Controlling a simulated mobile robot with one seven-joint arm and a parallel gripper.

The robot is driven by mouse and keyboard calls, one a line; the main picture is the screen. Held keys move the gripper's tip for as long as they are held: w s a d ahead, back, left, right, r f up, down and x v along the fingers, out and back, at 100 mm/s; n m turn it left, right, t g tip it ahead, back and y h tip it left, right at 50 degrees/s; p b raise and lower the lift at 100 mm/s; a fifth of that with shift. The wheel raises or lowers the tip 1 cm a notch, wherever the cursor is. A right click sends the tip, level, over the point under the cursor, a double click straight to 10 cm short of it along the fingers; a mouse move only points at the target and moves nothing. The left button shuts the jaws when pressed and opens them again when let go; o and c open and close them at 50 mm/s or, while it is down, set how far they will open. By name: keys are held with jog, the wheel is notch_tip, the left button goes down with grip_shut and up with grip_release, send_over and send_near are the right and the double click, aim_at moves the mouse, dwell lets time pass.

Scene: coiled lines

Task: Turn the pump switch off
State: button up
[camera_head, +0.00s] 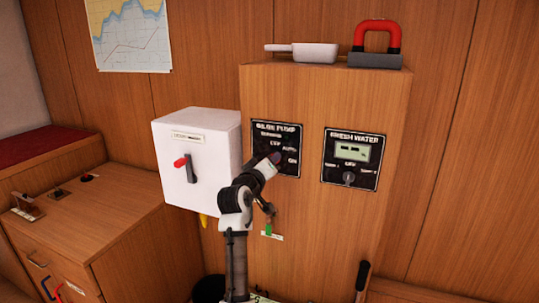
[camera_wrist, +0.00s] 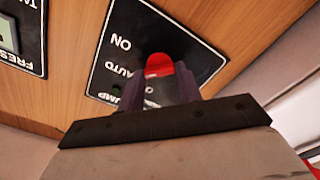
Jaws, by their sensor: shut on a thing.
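The black bilge pump panel (camera_head: 263,133) is on the front of the tall wooden cabinet, with labels including AUTO and ON. My gripper (camera_head: 276,158) is at the lower middle of this panel and hides its switch in the head view. In the wrist view the panel (camera_wrist: 110,58) appears turned over. The red-ended pump switch (camera_wrist: 160,65) sits between my two dark fingers, which are shut on it. The ON label is to its upper left and AUTO to its left. I cannot tell exactly which label the switch points at.
A fresh water panel (camera_head: 351,158) with a knob is to the right. A white box (camera_head: 197,160) with a red-tipped lever stands out to the left. A white pan (camera_head: 302,52) and a red-handled block (camera_head: 376,44) are on the cabinet top.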

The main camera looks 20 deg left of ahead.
jog(key=shift+a+f+n+p, duration=0.1)
jog(key=shift+n+p, duration=1.9)
jog(key=shift+n, duration=0.3)
jog(key=shift+f+n+p, duration=0.1)
jog(key=shift+n+p, duration=1.85)
jog(key=shift+n, duration=0.35)
jog(key=o, duration=1)
jog(key=s+b, duration=0.1)
jog(key=s, duration=0.3)
jog(key=s+b, duration=0.1)
jog(key=s, duration=0.4)
jog(key=s+b, duration=0.1)
jog(key=s, duration=0.4)
jog(key=shift+a+b, duration=0.25)
jog(key=shift+b, duration=0.05)
